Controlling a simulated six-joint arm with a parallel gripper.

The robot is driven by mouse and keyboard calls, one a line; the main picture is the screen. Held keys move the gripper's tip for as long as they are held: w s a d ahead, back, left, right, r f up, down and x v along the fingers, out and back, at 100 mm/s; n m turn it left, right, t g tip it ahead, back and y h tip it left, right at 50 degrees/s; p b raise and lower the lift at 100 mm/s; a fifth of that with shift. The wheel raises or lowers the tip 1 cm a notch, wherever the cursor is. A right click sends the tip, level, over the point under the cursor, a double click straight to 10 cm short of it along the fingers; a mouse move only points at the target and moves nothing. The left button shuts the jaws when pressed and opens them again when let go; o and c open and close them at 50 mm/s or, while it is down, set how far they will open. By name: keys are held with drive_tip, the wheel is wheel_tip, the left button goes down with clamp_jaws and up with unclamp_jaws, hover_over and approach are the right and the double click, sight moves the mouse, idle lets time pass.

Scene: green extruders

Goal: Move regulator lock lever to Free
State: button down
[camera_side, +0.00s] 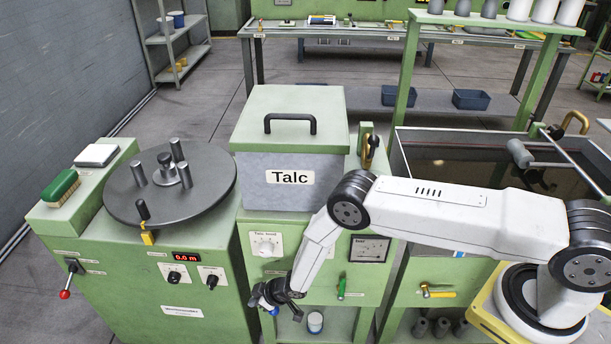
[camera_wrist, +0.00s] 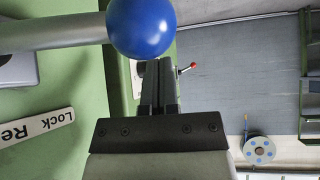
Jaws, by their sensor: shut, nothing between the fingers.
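A lever with a grey rod (camera_wrist: 50,33) and a blue ball knob (camera_wrist: 143,28) crosses the top of the wrist view. A white label (camera_wrist: 35,131) reading "Lock Re", upside down and cut off, lies beside it on a green panel. The blue knob shows small below my gripper in the side view (camera_side: 274,311). My gripper (camera_wrist: 158,70) is shut and empty, its fingertips close to the knob; I cannot tell if they touch it. In the side view my gripper (camera_side: 262,298) is low in front of the Talc machine. The lever's pivot is hidden.
The Talc box (camera_side: 289,180) stands on the green cabinet above. To the left is a winder with a round grey plate (camera_side: 205,183) and a red-tipped lever (camera_side: 65,294), also in the wrist view (camera_wrist: 193,66). A water trough (camera_side: 450,150) is at right.

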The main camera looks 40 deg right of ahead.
sight(277, 311)
drive_tip(key=shift+s+d+f, duration=0.15)
drive_tip(key=shift+s+d, duration=0.35)
drive_tip(key=shift+s, duration=0.2)
drive_tip(key=shift+s+d+f, duration=0.15)
drive_tip(key=shift+s+d, duration=0.35)
drive_tip(key=shift+s, duration=0.2)
drive_tip(key=shift+s+d+f+n+g+y, duration=0.1)
drive_tip(key=shift+s+d+n+g+y, duration=0.1)
drive_tip(key=shift+s+n+g+y, duration=0.3)
drive_tip(key=shift+s+d+n+g+y, duration=0.2)
drive_tip(key=shift+s+n, duration=0.2)
drive_tip(key=shift+n, duration=0.15)
drive_tip(key=shift+s+d+n+g+y, duration=0.1)
drive_tip(key=shift+s+d+n+y, duration=0.1)
drive_tip(key=shift+s+n, duration=0.3)
drive_tip(key=s+d, duration=0.3)
drive_tip(key=shift+s+d, duration=0.15)
drive_tip(key=shift+s, duration=0.05)
drive_tip(key=shift+a, duration=0.2)
